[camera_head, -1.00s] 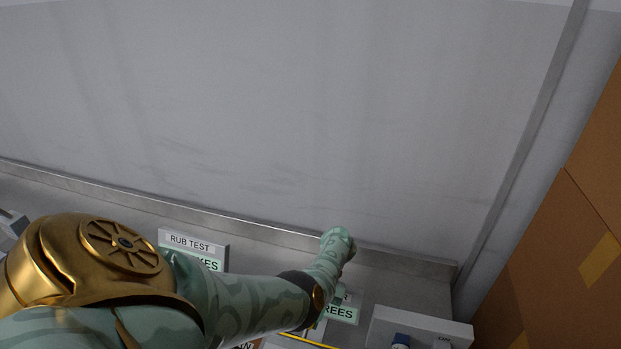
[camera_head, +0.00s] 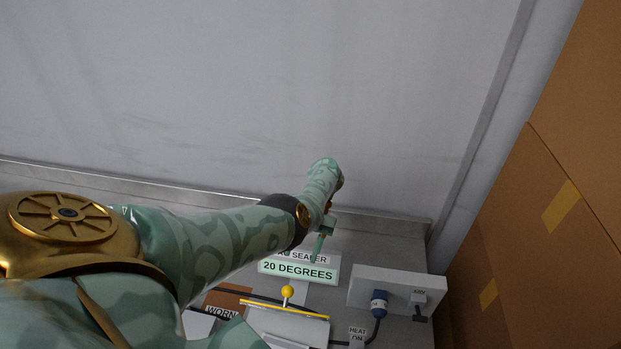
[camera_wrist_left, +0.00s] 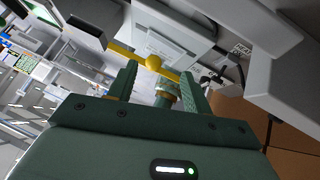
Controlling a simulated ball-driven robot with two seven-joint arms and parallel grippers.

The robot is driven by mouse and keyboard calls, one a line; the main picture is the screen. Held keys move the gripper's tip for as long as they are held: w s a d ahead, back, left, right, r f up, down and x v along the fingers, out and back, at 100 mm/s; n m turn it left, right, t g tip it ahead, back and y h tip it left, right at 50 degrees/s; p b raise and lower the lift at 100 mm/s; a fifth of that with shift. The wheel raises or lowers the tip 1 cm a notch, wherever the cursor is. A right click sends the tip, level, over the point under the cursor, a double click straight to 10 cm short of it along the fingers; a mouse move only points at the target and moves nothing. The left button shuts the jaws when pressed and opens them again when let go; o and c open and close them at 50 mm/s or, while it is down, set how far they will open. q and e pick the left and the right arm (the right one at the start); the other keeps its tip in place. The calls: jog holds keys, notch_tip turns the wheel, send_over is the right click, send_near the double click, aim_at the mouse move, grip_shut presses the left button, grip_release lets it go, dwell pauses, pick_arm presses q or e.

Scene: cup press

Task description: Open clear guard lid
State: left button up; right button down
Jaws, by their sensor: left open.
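The guard lid's yellow front bar with a yellow ball knob (camera_head: 287,292) shows at the bottom of the head view. The pale panel (camera_head: 288,325) below the bar is cut off by the frame edge. The bar and the yellow ball (camera_wrist_left: 153,63) also show in the left wrist view, just beyond the fingertips. My left gripper (camera_wrist_left: 158,72) is open, its two fingers apart with the ball in line with the gap. I cannot tell whether they touch it. In the head view the left gripper (camera_head: 321,243) is small and partly hidden by its wrist. My right gripper is not in view.
A sealer sign reading 20 DEGREES (camera_head: 298,269) stands behind the lid. A white box (camera_head: 390,291) with a blue plug and black cable is to its right. Brown cartons (camera_head: 545,200) fill the right side. A bare grey wall (camera_head: 250,90) rises behind the bench.

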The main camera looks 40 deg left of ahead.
pick_arm(q)
jog(key=b+v, duration=0.2)
jog(key=v, duration=0.5)
jog(key=shift+w+r+b, duration=0.2)
jog(key=shift+r+b, duration=0.1)
